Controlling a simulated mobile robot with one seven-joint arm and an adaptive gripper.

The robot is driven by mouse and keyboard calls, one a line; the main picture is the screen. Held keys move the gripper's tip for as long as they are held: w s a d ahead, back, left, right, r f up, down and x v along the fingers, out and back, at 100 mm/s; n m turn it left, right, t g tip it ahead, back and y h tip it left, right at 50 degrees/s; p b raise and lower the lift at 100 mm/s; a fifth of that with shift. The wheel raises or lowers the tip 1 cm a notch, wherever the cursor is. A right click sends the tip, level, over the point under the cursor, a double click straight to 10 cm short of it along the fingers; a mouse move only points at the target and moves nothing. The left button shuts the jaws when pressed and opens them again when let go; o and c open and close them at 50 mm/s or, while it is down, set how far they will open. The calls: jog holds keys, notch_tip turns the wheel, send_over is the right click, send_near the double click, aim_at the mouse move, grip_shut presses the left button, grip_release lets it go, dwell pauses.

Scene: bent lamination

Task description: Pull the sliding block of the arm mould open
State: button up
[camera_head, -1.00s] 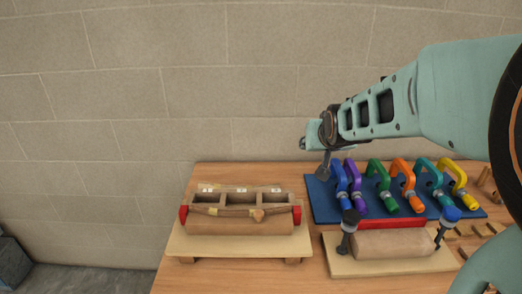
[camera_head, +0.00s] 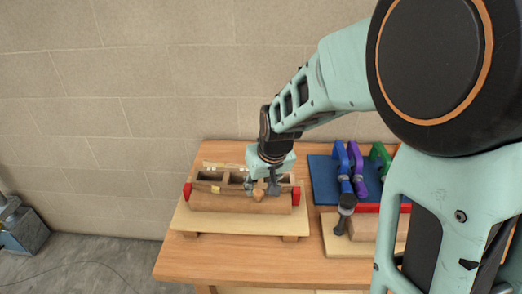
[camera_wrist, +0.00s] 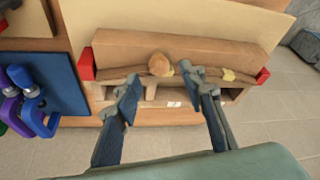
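The arm mould (camera_head: 240,203) is a brown wooden form with red ends on a pale board. A long plain block (camera_wrist: 215,50) runs along its front, and a round wooden knob (camera_head: 259,196) stands at its middle. The knob also shows in the wrist view (camera_wrist: 160,64). Behind the block lie a thin curved strip (camera_wrist: 215,72) and open compartments. My gripper (camera_head: 262,187) is over the mould; in the wrist view (camera_wrist: 161,84) its fingers are apart, with the knob just beyond and between the tips. It holds nothing. I cannot tell whether a finger touches the mould.
To the right, a blue board (camera_head: 324,178) carries several coloured clamps. In front of it, a pale board (camera_head: 340,245) holds another wooden form and a dark clamp (camera_head: 346,208). The wooden table (camera_head: 215,265) is clear in front of the mould. A stone wall stands behind.

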aim_at(259, 192)
jog(key=shift+x, duration=1.75)
jog(key=shift+c, duration=0.2)
grip_shut()
